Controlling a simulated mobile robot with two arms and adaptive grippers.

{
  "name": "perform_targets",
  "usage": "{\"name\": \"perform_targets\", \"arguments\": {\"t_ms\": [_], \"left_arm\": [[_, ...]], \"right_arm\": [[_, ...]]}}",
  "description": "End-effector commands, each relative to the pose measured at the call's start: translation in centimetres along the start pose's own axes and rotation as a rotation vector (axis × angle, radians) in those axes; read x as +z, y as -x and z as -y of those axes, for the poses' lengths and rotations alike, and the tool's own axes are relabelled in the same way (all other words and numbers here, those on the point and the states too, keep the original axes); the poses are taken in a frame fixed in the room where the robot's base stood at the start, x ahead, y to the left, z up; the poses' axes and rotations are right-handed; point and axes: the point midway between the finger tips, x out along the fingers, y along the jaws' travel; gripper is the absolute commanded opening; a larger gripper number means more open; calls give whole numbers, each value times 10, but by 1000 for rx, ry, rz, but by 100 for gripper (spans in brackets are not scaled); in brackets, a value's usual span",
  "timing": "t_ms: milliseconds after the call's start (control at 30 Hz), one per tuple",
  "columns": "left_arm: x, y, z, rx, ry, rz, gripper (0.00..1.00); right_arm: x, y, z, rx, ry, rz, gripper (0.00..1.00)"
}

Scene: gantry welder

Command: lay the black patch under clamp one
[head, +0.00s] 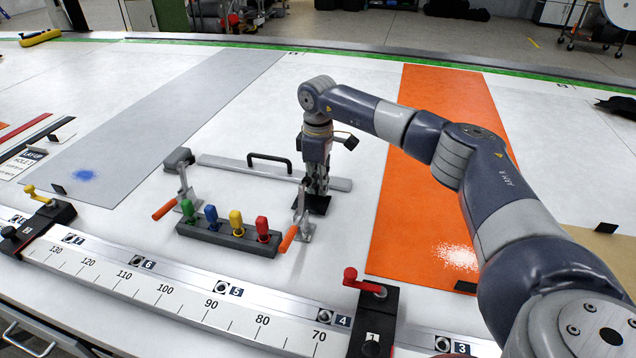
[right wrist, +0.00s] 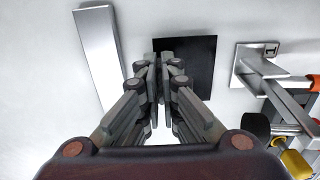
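The black patch (head: 313,205) is a dark square lying flat at table level, between the long metal bar and the right-hand toggle clamp. It also shows in the right wrist view (right wrist: 195,75). My right gripper (head: 318,189) points down at the patch's far edge, its fingers (right wrist: 158,62) drawn together on that edge; the pinch itself is partly hidden. Clamp one (head: 301,222) has an orange handle, and its plate marked 1 (right wrist: 247,68) sits just beside the patch, with a small gap between them. My left gripper is not in view.
The metal bar with a black handle (head: 232,168) lies behind the patch. A block with coloured knobs (head: 228,237) and a second toggle clamp (head: 183,190) stand left. An orange sheet (head: 405,228) lies right. A numbered rail (head: 180,292) runs along the front.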

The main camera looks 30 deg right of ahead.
Motion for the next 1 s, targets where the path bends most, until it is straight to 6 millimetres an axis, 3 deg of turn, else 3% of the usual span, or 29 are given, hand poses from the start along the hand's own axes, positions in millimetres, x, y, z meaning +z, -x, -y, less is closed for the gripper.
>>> {"name": "perform_targets", "arguments": {"t_ms": [400,533,833,1000], "left_arm": [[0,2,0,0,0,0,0],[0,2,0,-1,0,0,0],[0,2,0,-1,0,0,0],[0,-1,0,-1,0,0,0]], "right_arm": [[0,-11,0,0,1,0,0],[0,-10,0,0,1,-1,25],[0,-10,0,1,1,-1,25],[-1,3,0,2,1,-3,25]]}}
